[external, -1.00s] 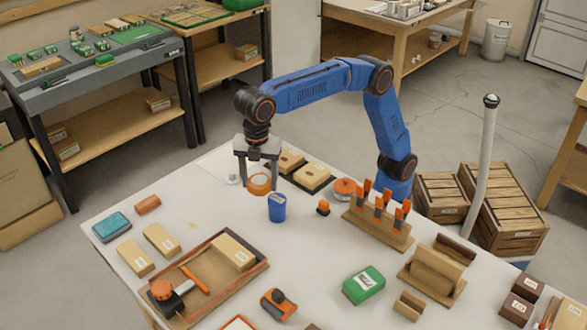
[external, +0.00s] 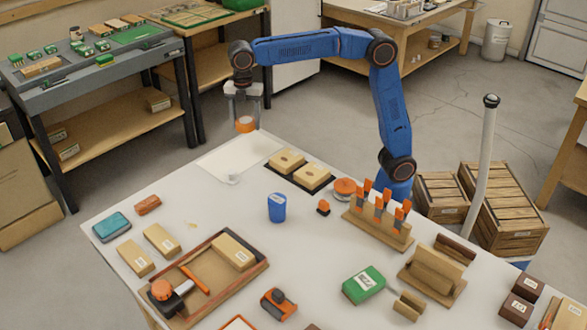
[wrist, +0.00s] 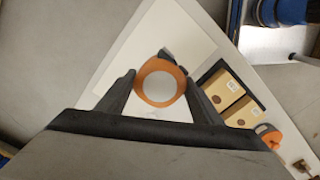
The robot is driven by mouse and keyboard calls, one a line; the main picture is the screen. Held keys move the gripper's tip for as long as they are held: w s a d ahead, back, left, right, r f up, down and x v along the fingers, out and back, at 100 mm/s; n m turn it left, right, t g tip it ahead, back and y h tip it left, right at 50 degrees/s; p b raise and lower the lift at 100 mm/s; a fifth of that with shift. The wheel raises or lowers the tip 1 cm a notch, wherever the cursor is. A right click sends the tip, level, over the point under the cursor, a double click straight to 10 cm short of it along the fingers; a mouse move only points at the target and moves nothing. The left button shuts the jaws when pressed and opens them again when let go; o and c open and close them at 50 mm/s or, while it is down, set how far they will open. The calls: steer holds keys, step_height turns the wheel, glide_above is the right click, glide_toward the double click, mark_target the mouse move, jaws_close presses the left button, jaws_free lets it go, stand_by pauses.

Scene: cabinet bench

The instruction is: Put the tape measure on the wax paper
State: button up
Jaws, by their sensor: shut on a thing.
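My gripper (external: 245,112) is shut on the tape measure (external: 245,126), a round orange case. In the wrist view the tape measure (wrist: 146,96) shows a pale grey centre, with a dark piece at its far edge, between my two fingers (wrist: 161,92). The wax paper is a pale sheet (external: 232,160) lying flat at the far left corner of the white bench. It also shows in the wrist view (wrist: 192,38), beyond and partly behind the tape measure. In the external view the tape measure is held in the air, apart from the sheet.
A dark tray with two tan boxes (external: 312,174) lies right of the sheet. A blue cup (external: 277,207) and an orange round item (external: 345,187) stand nearer. The sheet's middle looks clear.

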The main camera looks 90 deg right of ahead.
mark_target(248, 150)
steer(key=shift+d+f, duration=0.15)
steer(key=shift+d, duration=0.25)
step_height(248, 150, down, 10)
steer(key=shift+r, duration=0.15)
steer(key=o, duration=1.2)
step_height(248, 150, up, 11)
steer(key=shift+r, duration=0.55)
